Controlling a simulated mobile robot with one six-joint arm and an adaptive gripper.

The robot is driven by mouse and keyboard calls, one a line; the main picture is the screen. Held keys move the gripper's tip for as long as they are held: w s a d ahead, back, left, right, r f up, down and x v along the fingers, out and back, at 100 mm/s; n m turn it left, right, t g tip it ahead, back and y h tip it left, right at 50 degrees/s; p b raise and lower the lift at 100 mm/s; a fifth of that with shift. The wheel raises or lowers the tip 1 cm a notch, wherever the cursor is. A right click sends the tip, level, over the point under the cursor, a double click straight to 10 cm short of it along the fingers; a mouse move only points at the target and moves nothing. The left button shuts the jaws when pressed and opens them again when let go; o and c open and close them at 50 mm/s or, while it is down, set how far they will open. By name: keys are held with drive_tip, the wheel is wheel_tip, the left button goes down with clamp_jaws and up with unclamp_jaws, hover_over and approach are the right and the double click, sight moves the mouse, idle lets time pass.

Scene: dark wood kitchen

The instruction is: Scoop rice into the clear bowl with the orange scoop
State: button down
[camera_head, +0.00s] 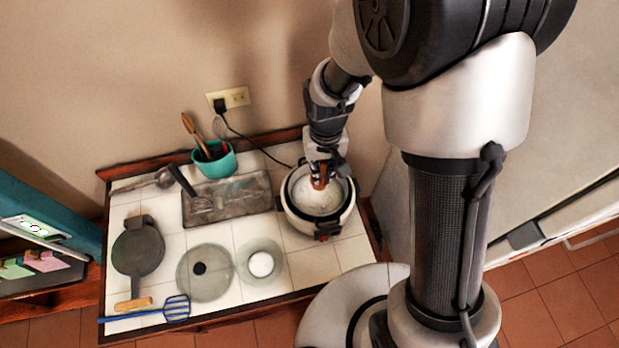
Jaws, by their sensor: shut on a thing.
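My gripper (321,160) is above the rice cooker (297,217), pointing down, and is shut on the orange scoop (319,182). The scoop reaches down into the open cooker near its back side; its lower end is hard to make out. White rice (320,198) shows inside the cooker's pot. The clear bowl (261,247) stands on the white tiles to the left and front of the cooker. A round white patch shows in its middle; I cannot tell for sure whether it is rice.
A glass lid with a black knob (199,268) lies left of the bowl. A grey tray (228,203), a teal utensil pot (214,161), a ladle (165,180), a dark round press (137,250) and a blue spatula (176,308) are also on the counter. A cord runs from the wall socket (238,97).

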drive_tip(key=shift+w+d, duration=0.1)
drive_tip(key=shift+d, duration=0.05)
drive_tip(key=shift+f+b, duration=0.5)
drive_tip(key=shift+f, duration=0.15)
wheel_tip(320, 180, down, 9)
drive_tip(key=b, duration=0.6)
drive_tip(key=shift+w+a+f+b, duration=0.15)
drive_tip(key=shift+w+f+b, duration=0.25)
drive_tip(key=shift+w+f, duration=0.2)
drive_tip(key=shift+w+a+f+b, duration=0.15)
drive_tip(key=shift+w+f+b, duration=0.25)
drive_tip(key=shift+w+f, duration=0.15)
drive_tip(key=r+p, duration=0.2)
drive_tip(key=r, duration=0.1)
drive_tip(key=r+p, duration=0.3)
drive_tip(key=r, duration=0.1)
drive_tip(key=r+p, duration=0.2)
drive_tip(key=r, duration=0.1)
drive_tip(key=shift+s+r, duration=0.25)
drive_tip(key=shift+s, duration=0.15)
drive_tip(key=shift+s+d+r+p, duration=0.1)
drive_tip(key=shift+s+r+p, duration=0.05)
drive_tip(key=shift+r+p, duration=0.6)
drive_tip(key=shift+s+r+p, duration=0.15)
drive_tip(key=shift+r+p, duration=0.3)
drive_tip(key=shift+r, duration=0.45)
